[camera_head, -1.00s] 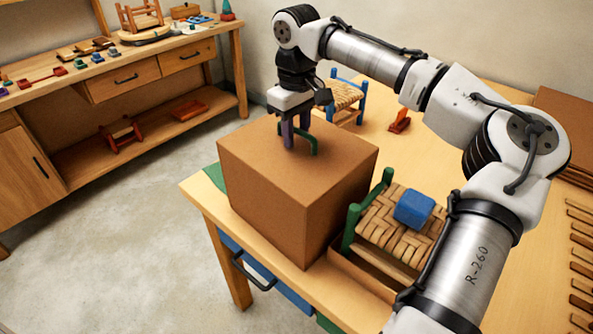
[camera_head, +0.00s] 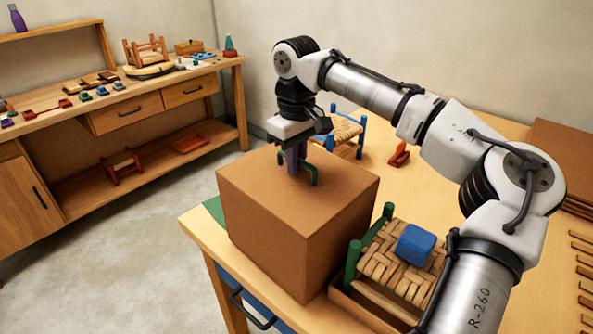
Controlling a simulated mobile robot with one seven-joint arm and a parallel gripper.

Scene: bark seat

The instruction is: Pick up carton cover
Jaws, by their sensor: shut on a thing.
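The carton cover (camera_head: 262,222) is a large brown box shape at the table's left front corner. A green arched handle (camera_head: 314,174) stands on its top. My gripper (camera_head: 299,172) points down at the top of the cover, with purple finger pads. It is shut on the handle, which is partly hidden by the fingers. The cover appears to rest low at the table, and no gap shows under it. What is inside or under it is hidden.
Right of the cover, a woven stool seat with green posts (camera_head: 385,262) bears a blue block (camera_head: 415,244). A small blue-legged woven chair (camera_head: 345,130) stands behind the cover, near a red-orange piece (camera_head: 399,155). Brown sheets (camera_head: 565,150) and wooden strips lie at right.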

